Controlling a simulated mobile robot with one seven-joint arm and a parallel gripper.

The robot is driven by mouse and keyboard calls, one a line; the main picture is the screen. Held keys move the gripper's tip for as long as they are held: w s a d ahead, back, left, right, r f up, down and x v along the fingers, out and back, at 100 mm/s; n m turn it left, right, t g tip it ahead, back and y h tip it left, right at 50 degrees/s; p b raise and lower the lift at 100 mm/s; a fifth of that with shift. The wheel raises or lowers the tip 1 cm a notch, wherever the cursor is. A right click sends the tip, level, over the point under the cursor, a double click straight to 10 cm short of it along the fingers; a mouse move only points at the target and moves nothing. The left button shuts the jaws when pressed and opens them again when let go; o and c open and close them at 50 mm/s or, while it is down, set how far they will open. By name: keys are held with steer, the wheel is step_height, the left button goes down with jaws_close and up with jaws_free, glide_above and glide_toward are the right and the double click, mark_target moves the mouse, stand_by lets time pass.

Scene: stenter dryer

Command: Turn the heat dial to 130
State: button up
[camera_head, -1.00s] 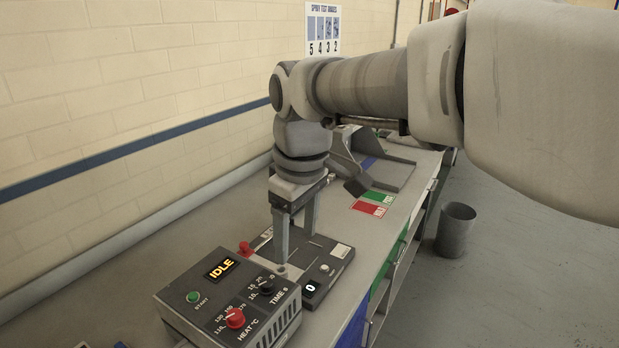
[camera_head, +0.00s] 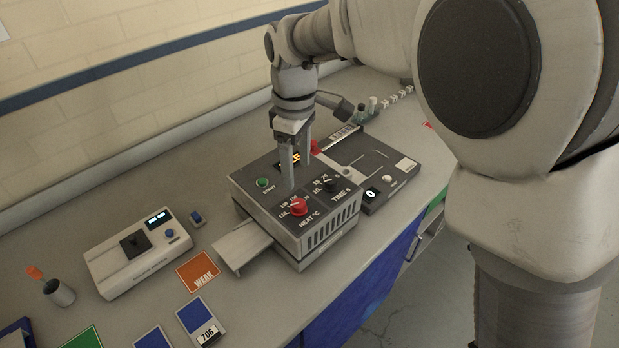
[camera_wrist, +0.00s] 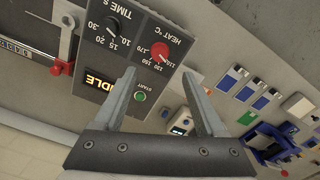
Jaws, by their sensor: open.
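The stenter dryer (camera_head: 318,232) is a dark-topped box on the bench. Its red heat dial (camera_head: 299,207) sits at the front left of the top, with numbers around it; the red dial also shows in the wrist view (camera_wrist: 160,51). The pointer's exact setting is too small to tell. The black time dial (camera_head: 331,186) is to its right. My gripper (camera_head: 300,176) is open and empty, pointing down above the dryer's top, behind the heat dial in the head view. In the wrist view, the fingers (camera_wrist: 163,88) are spread, with the heat dial beyond them.
A green start button (camera_head: 263,182) and lit display are beside my fingers. A metal tray (camera_head: 240,246) sticks out at the dryer's left. A flat black device (camera_head: 365,165) stands at right. A white meter (camera_head: 130,265) and orange WEAK card (camera_head: 198,271) lie left.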

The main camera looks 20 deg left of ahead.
mark_target(298, 203)
step_height(298, 203, down, 10)
steer(key=shift+r, duration=0.25)
jaws_close()
stand_by(0.4)
